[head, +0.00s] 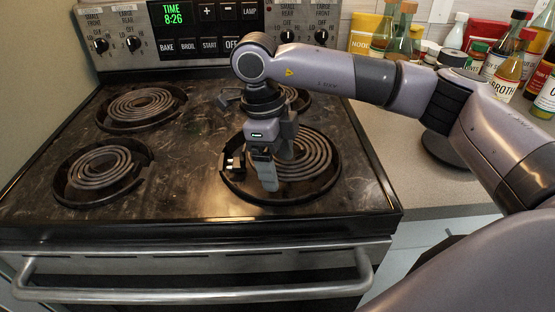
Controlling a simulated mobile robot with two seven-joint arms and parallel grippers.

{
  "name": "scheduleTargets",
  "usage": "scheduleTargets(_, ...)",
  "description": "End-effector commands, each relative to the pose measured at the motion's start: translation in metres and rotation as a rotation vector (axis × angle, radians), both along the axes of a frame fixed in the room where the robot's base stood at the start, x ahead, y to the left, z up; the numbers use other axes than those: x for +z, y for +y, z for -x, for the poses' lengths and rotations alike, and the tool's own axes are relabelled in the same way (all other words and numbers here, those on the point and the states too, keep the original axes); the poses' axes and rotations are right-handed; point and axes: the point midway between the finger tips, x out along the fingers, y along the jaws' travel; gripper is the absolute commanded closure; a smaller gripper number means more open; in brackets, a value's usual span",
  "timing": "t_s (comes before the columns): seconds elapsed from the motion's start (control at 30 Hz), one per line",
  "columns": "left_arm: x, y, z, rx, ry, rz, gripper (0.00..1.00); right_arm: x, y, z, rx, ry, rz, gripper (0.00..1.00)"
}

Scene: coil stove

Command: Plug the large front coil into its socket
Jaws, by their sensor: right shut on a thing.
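The large front coil (316,158) is a dark grey spiral at the front right of the stove. It lies in or just over its round dark pan (300,197); I cannot tell if it is fully level. The socket (231,163) is a small dark block with light marks at the pan's left edge. My right gripper (266,178) reaches down from above and is shut on the coil's left part, just right of the socket. Its fingers hide the coil's terminal end, so I cannot see whether that end is in the socket. My left gripper is not in view.
Another rear coil (292,98) is partly hidden behind my right arm. The oven handle (190,294) runs along the front. Bottles (508,70) crowd the right counter.

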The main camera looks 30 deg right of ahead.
Motion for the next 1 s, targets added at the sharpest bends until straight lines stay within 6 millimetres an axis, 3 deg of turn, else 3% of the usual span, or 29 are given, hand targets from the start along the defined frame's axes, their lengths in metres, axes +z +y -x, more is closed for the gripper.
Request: scheduleTargets(1.0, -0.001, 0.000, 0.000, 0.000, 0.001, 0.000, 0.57, -0.001, 0.015, -0.007, 0.000, -0.002, -0.001, 0.66)
